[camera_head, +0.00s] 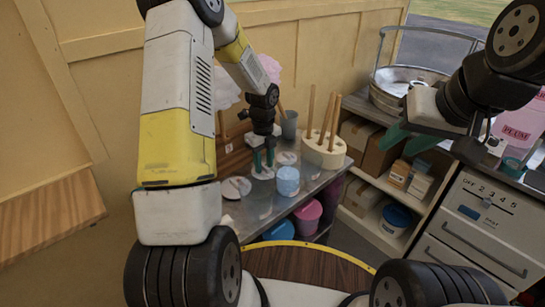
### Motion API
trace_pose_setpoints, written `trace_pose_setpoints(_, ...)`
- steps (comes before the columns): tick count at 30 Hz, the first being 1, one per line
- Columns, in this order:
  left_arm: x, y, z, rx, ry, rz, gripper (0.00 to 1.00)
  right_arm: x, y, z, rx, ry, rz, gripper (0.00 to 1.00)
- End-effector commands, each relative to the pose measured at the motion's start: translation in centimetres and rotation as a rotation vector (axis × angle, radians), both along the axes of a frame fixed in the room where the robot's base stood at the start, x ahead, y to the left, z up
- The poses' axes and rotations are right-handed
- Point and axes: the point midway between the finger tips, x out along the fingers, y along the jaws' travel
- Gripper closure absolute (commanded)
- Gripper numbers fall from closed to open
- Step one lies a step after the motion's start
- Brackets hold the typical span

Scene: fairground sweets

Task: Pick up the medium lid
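Three pale round lids lie in a row on the grey metal counter: a near one (236,188), a middle one (262,174) and a far one (288,158). The middle one looks like the medium lid, though their sizes are hard to compare. My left gripper (264,162) points down at the middle lid, its teal fingertips at the lid's centre. The fingers have a small gap between them; whether they grip a knob is too small to tell. My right gripper (406,143) is off to the right, above the shelf unit, fingers apart and empty.
A blue-and-white tub (287,181) stands close right of the lids. A cream block with upright sticks (324,152) and a grey cup (289,125) stand behind. Pink and blue tubs (308,213) sit beneath the counter. A metal bowl (405,82) is at the back right.

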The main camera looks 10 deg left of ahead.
Motion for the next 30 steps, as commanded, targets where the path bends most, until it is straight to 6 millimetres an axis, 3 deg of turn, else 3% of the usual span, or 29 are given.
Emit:
trace_pose_setpoints(4, 0.0, 0.0, 0.0, 0.0, 0.0, 0.0, 0.68, 0.0, 0.0, 0.0, 0.0, 0.0, 0.0, 0.64)
trace_pose_setpoints(9, 0.0, 0.0, 0.1, 0.0, 0.0, 0.0, 1.0, 0.0, 0.0, 0.0, 0.0, 0.0, 0.0, 0.64)
trace_pose_setpoints(22, 0.1, 0.0, 0.6, 0.0, -0.002, 0.001, 1.0, 0.0, 0.0, 0.0, 0.0, 0.0, 0.0, 0.64)
trace_pose_setpoints(30, 0.1, 0.0, 5.6, 0.0, -0.005, 0.002, 1.0, 0.0, 0.0, 0.0, 0.0, 0.0, 0.0, 0.64)
